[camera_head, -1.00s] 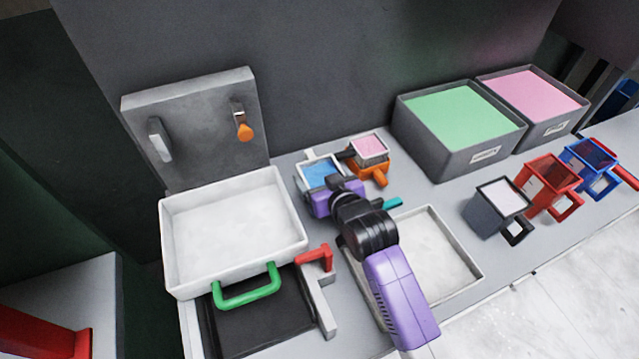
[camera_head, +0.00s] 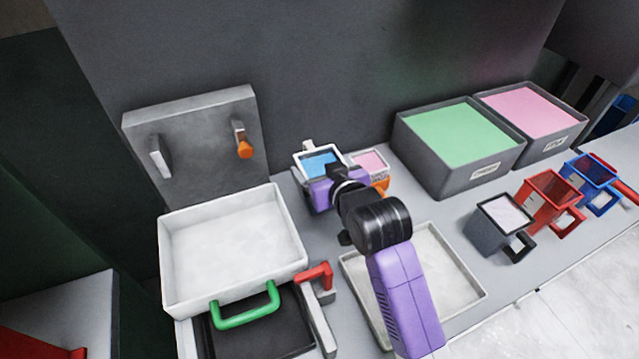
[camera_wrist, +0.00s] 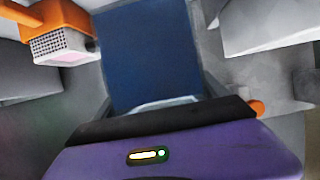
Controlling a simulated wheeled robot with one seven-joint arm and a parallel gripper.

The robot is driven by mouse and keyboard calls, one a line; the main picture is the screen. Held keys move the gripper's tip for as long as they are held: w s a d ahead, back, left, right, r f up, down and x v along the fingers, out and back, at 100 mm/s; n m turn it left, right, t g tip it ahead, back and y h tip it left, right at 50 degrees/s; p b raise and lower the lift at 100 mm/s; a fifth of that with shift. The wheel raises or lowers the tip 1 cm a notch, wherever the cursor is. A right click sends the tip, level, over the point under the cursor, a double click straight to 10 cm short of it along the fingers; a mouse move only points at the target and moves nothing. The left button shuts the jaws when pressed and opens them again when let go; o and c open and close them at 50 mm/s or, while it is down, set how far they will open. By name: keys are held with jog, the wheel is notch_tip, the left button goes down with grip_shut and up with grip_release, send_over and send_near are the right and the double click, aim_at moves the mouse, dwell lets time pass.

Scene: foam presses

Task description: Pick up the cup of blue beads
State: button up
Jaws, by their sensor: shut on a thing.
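The cup of blue beads (camera_head: 318,162) is a pale-rimmed square cup near the back wall in the head view. It looks held a little above the counter. My purple gripper (camera_head: 328,188) is shut on it from the near side and hides its lower part. In the wrist view, the blue beads (camera_wrist: 148,55) fill the upper middle, just beyond my gripper's dark edge. The fingertips are hidden there.
A cup of pink beads (camera_head: 370,162) with an orange holder stands close on the right, partly hidden by my gripper. A white tray (camera_head: 165,250) with a green handle is at left. Green (camera_head: 447,165) and pink (camera_head: 550,135) bins stand right. Several cups line the front right.

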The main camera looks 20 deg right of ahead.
notch_tip(320, 180, up, 12)
dwell(0.3)
jog(key=shift+d, duration=0.1)
dwell(0.6)
jog(key=shift+s+p, duration=0.15)
jog(key=shift+p, duration=0.3)
